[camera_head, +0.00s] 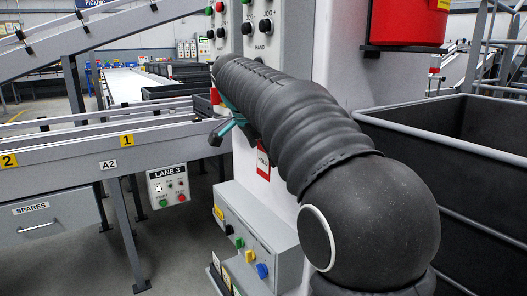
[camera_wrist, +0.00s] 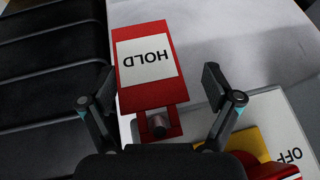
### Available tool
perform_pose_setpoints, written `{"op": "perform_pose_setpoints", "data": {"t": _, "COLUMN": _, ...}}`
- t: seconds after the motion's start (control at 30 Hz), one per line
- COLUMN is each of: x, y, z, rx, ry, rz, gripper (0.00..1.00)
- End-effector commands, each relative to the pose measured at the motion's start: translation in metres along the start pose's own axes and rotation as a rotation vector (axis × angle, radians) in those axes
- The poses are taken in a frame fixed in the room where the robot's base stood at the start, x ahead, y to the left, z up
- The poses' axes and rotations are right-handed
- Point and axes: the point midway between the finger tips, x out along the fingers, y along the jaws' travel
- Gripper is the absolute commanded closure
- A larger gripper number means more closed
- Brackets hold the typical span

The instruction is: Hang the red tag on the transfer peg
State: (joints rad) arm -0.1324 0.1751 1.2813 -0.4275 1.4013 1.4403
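In the wrist view a red tag (camera_wrist: 146,97) with a white HOLD label appears upside down. Its open red frame surrounds the end of a short grey peg (camera_wrist: 158,124). My gripper (camera_wrist: 160,88) is open, with one black finger on each side of the tag and gaps between them. In the head view my gripper (camera_head: 222,131) is beside the light column, largely behind my arm. A red-edged white tag (camera_head: 263,161) hangs on the column just below my arm. I cannot tell which peg is the transfer peg.
A plate marked OFF (camera_wrist: 285,130) with yellow and red parts is close to the right finger. In the head view a grey control box (camera_head: 255,235) stands low on the column. A conveyor frame (camera_head: 100,148) is left and a dark bin (camera_head: 470,160) right.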

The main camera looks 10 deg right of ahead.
Motion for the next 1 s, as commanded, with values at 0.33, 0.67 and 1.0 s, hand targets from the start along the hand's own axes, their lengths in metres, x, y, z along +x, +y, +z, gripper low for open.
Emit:
{"op": "perform_pose_setpoints", "data": {"t": 0.33, "x": -0.006, "y": -0.001, "z": 0.000, "rx": 0.000, "ry": 0.000, "rz": -0.002, "gripper": 0.10}}
{"op": "perform_pose_setpoints", "data": {"t": 0.67, "x": -0.062, "y": -0.001, "z": 0.000, "rx": 0.000, "ry": 0.001, "rz": -0.004, "gripper": 0.10}}
{"op": "perform_pose_setpoints", "data": {"t": 1.0, "x": -0.113, "y": -0.001, "z": 0.001, "rx": -0.001, "ry": 0.000, "rz": -0.002, "gripper": 0.10}}
